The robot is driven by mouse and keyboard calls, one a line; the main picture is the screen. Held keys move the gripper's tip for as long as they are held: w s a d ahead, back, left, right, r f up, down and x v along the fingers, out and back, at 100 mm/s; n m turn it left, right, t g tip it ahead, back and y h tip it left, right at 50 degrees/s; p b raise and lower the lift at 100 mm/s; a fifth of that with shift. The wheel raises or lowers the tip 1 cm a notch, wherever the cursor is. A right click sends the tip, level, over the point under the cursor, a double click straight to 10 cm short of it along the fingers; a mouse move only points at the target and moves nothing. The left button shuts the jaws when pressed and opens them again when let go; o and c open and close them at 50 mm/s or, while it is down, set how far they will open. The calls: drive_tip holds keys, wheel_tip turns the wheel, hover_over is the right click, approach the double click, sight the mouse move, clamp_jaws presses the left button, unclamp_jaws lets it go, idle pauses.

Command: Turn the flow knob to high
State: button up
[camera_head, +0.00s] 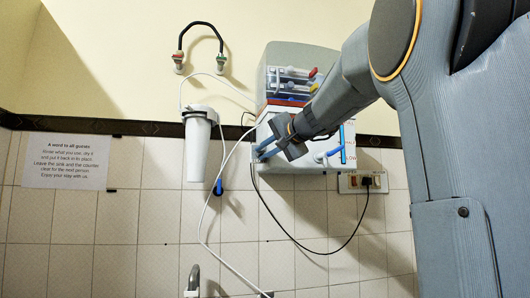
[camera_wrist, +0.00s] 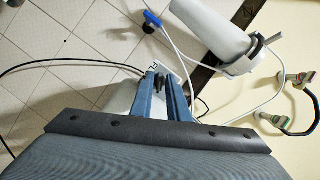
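The white wall-mounted water purifier (camera_head: 282,60) hangs on the wall, partly hidden by my arm. I cannot tell for certain whether this part is the flow knob. My gripper (camera_head: 260,152) is at the purifier's lower left front, left of the blue part. In the wrist view, its blue fingers (camera_wrist: 163,75) stand apart, with a small dark shape between them; contact cannot be made out.
A white filter canister (camera_head: 197,145) with a blue tap (camera_head: 218,187) hangs to the left. White tubes and a black cord loop below the purifier. A socket panel (camera_head: 362,182) is at lower right. A black hose (camera_head: 200,32) and a paper notice (camera_head: 67,161) are on the wall.

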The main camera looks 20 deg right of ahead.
drive_tip(key=b+v, duration=0.2)
drive_tip(key=v, duration=0.6)
drive_tip(key=shift+w+f, duration=0.1)
drive_tip(key=s+a+f+n+g, duration=0.15)
drive_tip(key=a+f+g, duration=0.25)
drive_tip(key=f, duration=1.4)
drive_tip(key=a+f+n+g, duration=0.2)
drive_tip(key=a+f+g, duration=0.25)
drive_tip(key=f, duration=1.45)
drive_tip(key=s+a+f+n+g+h, duration=0.1)
drive_tip(key=s+a+f+n+g, duration=0.2)
drive_tip(key=s+f, duration=0.8)
drive_tip(key=s+a+f+n+g+h, duration=0.1)
drive_tip(key=s+a+f+n+g, duration=0.3)
drive_tip(key=s+f, duration=0.8)
wheel_tip(320, 180, down, 5)
drive_tip(key=shift+s+a+f, duration=0.1)
drive_tip(key=shift+s+a, duration=0.1)
drive_tip(key=shift+a, duration=0.45)
